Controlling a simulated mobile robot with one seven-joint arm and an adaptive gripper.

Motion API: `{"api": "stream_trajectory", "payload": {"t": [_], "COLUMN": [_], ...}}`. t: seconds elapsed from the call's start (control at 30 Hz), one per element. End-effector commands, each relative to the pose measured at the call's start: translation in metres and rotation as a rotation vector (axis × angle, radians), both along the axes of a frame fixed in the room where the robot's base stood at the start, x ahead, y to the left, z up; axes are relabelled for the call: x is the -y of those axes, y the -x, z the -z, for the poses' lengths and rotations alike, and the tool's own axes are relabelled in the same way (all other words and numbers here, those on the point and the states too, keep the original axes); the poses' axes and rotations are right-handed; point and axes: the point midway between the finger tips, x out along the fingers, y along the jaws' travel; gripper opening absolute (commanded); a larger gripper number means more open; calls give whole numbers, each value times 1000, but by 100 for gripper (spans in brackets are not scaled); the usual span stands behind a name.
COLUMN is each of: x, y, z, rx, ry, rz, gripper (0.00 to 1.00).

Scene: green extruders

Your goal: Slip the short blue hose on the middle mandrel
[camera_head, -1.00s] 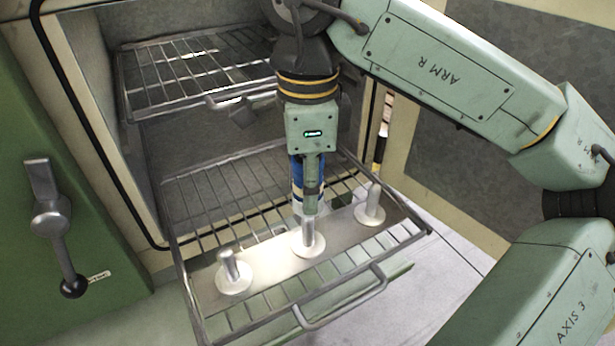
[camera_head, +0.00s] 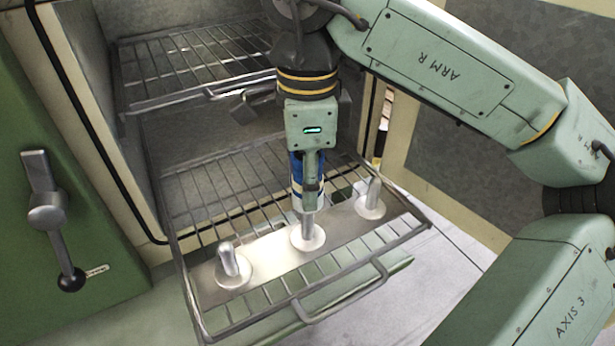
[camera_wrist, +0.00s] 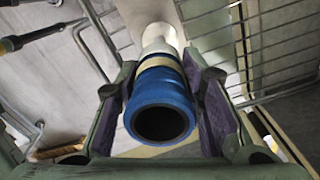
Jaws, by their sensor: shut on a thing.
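The short blue hose (camera_head: 296,173), with pale bands, stands upright in my gripper (camera_head: 311,185), which is shut on it. In the wrist view, my gripper (camera_wrist: 163,105) has its purple-padded fingers on both sides of the blue hose (camera_wrist: 160,97), whose dark open end faces the camera. The middle mandrel (camera_head: 308,236) rises from a round base below the hose. The hose's lower end is in line with its top, partly behind a finger. I cannot tell whether the hose is around the mandrel's tip or just above it.
A left mandrel (camera_head: 230,266) and a right mandrel (camera_head: 371,203) stand bare on the same metal plate (camera_head: 268,262). The plate lies on a pulled-out wire rack (camera_head: 345,301) with a front handle. Another wire rack (camera_head: 190,76) sits above, inside the cabinet. A green door with a lever (camera_head: 52,215) is at left.

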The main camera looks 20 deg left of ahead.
Motion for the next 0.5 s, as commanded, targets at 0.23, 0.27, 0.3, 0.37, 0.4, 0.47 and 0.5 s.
{"api": "stream_trajectory", "payload": {"t": [0.23, 0.27, 0.3, 0.37, 0.4, 0.47, 0.5], "x": [0, 0, 0, 0, 0, 0, 0], "y": [0, 0, 0, 0, 0, 0, 0], "z": [5, 6, 7, 10, 11, 13, 15], "rx": [0, 0, 0, 1, 1, 1, 1], "ry": [0, 0, 0, 0, 0, 0, 0], "rz": [0, 0, 0, 0, 0, 0, 0], "gripper": [0, 0, 0, 0, 0, 0, 0]}}
